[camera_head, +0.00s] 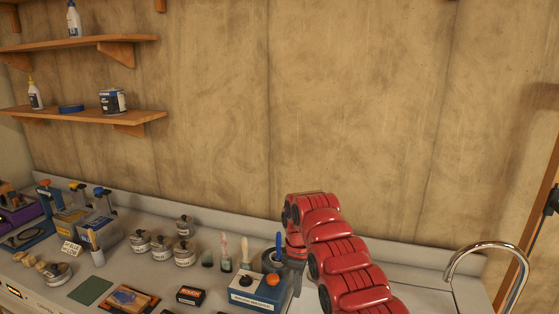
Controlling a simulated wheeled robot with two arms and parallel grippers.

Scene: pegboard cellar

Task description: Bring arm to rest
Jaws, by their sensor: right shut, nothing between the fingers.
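My red right arm comes in from the bottom right and bends down at its far end over the counter. My right gripper (295,284) is the dark grey part below the red wrist. It points down at the right side of a blue box and is shut with nothing in it. Its fingertips are small and partly hard to make out, and I cannot tell whether they touch the box. My left gripper is not in view.
The blue box (255,292) with an orange knob stands beside the gripper. Brushes (244,252), several jars (162,247) and a small dark box (191,295) stand left of it. A curved tap (487,246) is at the right. The wall above is clear.

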